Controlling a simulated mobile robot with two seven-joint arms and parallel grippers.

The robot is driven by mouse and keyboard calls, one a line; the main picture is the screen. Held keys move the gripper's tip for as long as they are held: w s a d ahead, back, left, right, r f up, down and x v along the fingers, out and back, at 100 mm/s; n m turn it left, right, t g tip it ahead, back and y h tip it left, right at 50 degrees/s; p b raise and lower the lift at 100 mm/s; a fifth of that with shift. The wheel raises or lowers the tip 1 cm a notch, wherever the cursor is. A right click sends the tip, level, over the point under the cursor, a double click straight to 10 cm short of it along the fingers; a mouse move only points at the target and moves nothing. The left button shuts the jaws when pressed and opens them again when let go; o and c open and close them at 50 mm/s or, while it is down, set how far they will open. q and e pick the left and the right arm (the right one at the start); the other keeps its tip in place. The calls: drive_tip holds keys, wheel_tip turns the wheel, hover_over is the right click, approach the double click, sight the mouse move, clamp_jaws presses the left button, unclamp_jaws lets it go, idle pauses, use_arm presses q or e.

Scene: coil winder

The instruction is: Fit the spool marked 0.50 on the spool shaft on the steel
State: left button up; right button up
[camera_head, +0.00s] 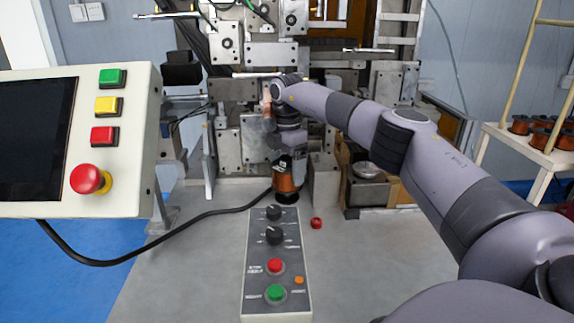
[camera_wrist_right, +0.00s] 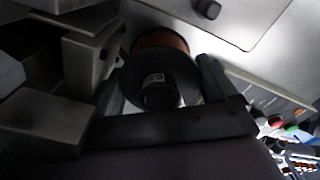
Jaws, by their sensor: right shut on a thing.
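My right gripper (camera_head: 288,162) points down over the steel bench (camera_head: 200,250), in front of the machine. It is shut on a spool (camera_head: 286,183) with copper-coloured wire and black flanges. In the right wrist view the spool (camera_wrist_right: 158,75) sits between the two fingers of the gripper (camera_wrist_right: 160,92). I cannot pick out the spool shaft with certainty. My left gripper is out of view.
A control box (camera_head: 278,290) with knobs and buttons lies in front of the spool. A small red object (camera_head: 316,222) is beside it. A metal bowl (camera_head: 367,170) stands right of the gripper. More copper spools (camera_head: 540,132) sit on a rack at far right. A large control panel (camera_head: 130,140) blocks the left.

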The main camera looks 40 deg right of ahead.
sight(287, 158)
drive_tip(key=shift+f, duration=0.55)
drive_tip(key=shift+f, duration=0.35)
drive_tip(key=shift+f+b, duration=0.3)
drive_tip(key=shift+f, duration=0.05)
drive_tip(key=shift+f, duration=0.2)
drive_tip(key=o, duration=1.4)
drive_tip(key=shift+c, duration=0.2)
drive_tip(key=shift+r, duration=0.1)
wheel_tip(287, 158, up, 7)
drive_tip(key=shift+r+b, duration=0.1)
drive_tip(key=shift+b, duration=0.3)
drive_tip(key=shift+a, duration=0.1)
